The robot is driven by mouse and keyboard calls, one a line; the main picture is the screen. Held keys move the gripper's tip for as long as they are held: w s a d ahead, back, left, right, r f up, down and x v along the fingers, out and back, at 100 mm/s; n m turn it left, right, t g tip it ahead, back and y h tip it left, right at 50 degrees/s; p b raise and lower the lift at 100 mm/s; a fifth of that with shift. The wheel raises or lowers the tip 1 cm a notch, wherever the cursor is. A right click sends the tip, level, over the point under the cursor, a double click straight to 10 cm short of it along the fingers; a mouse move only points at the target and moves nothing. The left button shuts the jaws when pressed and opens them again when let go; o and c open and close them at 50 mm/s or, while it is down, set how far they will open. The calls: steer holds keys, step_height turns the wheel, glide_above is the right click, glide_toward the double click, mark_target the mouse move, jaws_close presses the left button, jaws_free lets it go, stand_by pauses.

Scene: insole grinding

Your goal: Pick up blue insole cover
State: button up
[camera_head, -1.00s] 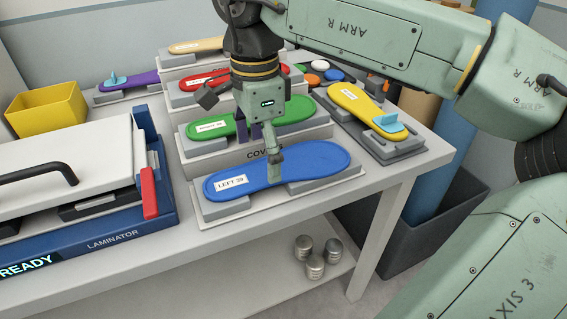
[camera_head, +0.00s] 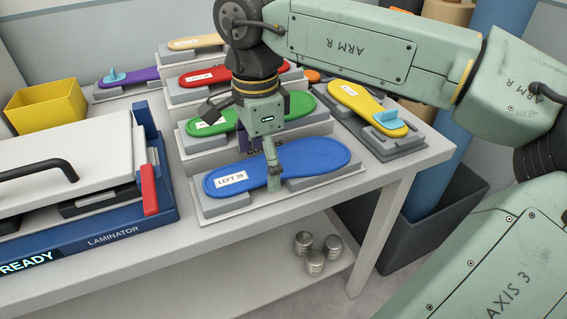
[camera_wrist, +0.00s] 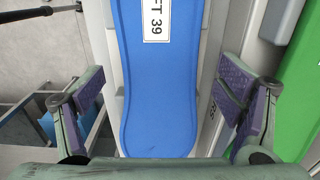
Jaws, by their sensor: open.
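The blue insole cover (camera_head: 310,160) lies flat on a grey stand on the front step of the rack, with a white "LEFT 39" label at its left end. My gripper (camera_head: 268,165) is pointed down over the middle of the cover. In the wrist view the blue cover (camera_wrist: 158,85) runs lengthwise between the two fingers of my gripper (camera_wrist: 162,108), which are spread wide with purple pads on either side. The gripper is open and holds nothing. In the head view one finger hides part of the cover's middle.
A green insole (camera_head: 298,107) lies on the step just behind, a red one (camera_head: 190,77) higher up. A yellow insole (camera_head: 352,98) with a light-blue clip sits to the right. The laminator (camera_head: 110,215) stands at the left. The front table edge is close.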

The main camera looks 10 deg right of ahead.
mark_target(262, 169)
steer(key=shift+c, duration=0.2)
steer(key=c, duration=1)
steer(key=shift+r, duration=0.1)
steer(key=shift+r+p, duration=0.5)
steer(key=shift+r, duration=0.05)
step_height(262, 169, up, 3)
steer(key=p, duration=0.2)
steer(key=shift+r+p, duration=0.1)
steer(key=shift+p, duration=0.2)
steer(key=s+d, duration=0.3)
steer(key=s, duration=0.1)
steer(key=s+d, duration=0.3)
steer(key=s, duration=0.1)
steer(key=s+d+r, duration=0.1)
steer(key=s+d, duration=0.2)
steer(key=s, duration=0.1)
steer(key=shift+s+d, duration=0.35)
steer(key=shift+d, duration=0.05)
